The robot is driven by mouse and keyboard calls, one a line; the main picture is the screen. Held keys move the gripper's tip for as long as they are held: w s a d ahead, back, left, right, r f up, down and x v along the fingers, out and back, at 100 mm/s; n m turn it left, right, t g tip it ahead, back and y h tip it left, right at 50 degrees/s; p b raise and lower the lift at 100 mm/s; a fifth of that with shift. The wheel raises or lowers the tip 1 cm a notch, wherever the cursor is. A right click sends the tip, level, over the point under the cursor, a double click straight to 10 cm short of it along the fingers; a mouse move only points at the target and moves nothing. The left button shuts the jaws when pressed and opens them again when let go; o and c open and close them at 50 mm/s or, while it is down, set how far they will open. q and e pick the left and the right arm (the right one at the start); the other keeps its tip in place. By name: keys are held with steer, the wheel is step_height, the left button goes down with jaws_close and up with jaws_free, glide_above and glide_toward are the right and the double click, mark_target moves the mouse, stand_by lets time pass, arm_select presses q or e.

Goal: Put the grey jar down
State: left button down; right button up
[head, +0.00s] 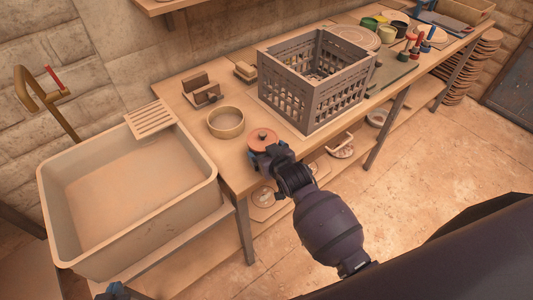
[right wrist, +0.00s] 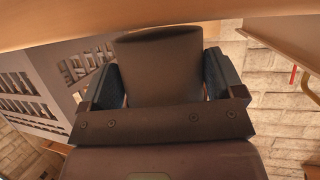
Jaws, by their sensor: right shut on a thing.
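My right gripper (head: 266,154) is shut on the jar (head: 262,138), at the front edge of the wooden table. From above the jar shows a round reddish-orange top with a small dark centre. In the right wrist view the jar (right wrist: 158,68) is a dark grey-brown body between the two fingers. I cannot tell whether its base touches the table. My left gripper (head: 116,290) shows only as a small dark and blue part at the bottom edge; its fingers are not clear.
A round tan bowl (head: 226,123) stands just left of the jar. A grey crate (head: 310,85) stands behind and right. A large sink (head: 130,190) is at the left. Small brown blocks (head: 201,90) lie behind the bowl. Paint pots (head: 388,33) and tools are farther right.

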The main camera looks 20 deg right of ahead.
steer(key=shift+f, duration=0.25)
steer(key=shift+f, duration=0.1)
steer(key=o, duration=0.6)
steer(key=shift+c, duration=0.2)
steer(key=shift+o, duration=0.9)
